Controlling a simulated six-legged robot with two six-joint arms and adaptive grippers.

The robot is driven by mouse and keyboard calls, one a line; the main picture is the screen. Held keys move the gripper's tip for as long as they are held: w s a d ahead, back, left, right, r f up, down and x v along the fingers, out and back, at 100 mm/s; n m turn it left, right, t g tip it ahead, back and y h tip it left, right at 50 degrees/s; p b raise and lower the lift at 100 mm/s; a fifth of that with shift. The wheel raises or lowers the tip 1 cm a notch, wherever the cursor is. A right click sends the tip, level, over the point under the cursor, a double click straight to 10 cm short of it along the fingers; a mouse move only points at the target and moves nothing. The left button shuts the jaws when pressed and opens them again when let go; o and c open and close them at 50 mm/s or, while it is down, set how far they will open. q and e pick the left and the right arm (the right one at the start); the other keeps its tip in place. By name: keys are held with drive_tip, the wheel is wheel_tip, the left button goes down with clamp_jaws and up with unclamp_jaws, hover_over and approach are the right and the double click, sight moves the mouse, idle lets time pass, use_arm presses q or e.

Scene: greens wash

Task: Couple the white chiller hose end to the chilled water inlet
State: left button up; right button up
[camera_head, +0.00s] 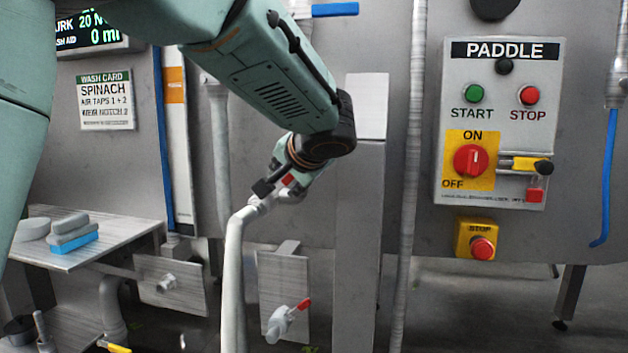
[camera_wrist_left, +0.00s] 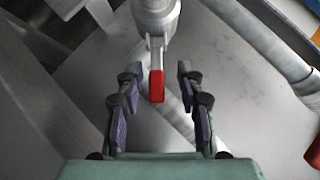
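The white hose (camera_head: 233,270) rises from the bottom of the head view and bends right at its top. Its metal end (camera_head: 262,203) is beside my left gripper (camera_head: 275,187), with a small red tab (camera_head: 288,180) there. In the wrist view, my left gripper (camera_wrist_left: 157,78) is open. A red lever (camera_wrist_left: 156,86) under a grey metal fitting (camera_wrist_left: 155,14) stands between its fingers, with gaps on both sides. Two fittings sit on low plates: one with a red lever (camera_head: 280,322), one plain (camera_head: 167,283). I cannot tell which is the chilled water inlet. My right gripper is out of view.
The PADDLE control panel (camera_head: 500,120) is on the right, with a yellow stop box (camera_head: 477,240) below. A grey vertical post (camera_head: 358,220) stands just right of the gripper. A metal shelf (camera_head: 115,236) with blue and grey blocks (camera_head: 72,234) is at the left.

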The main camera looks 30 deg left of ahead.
use_arm(q)
drive_tip(key=shift+w+d, duration=0.25)
drive_tip(key=shift+d, duration=0.05)
drive_tip(key=shift+s+a, duration=0.1)
drive_tip(key=shift+a, duration=0.1)
drive_tip(key=c, duration=0.5)
drive_tip(key=shift+d, duration=0.1)
clamp_jaws()
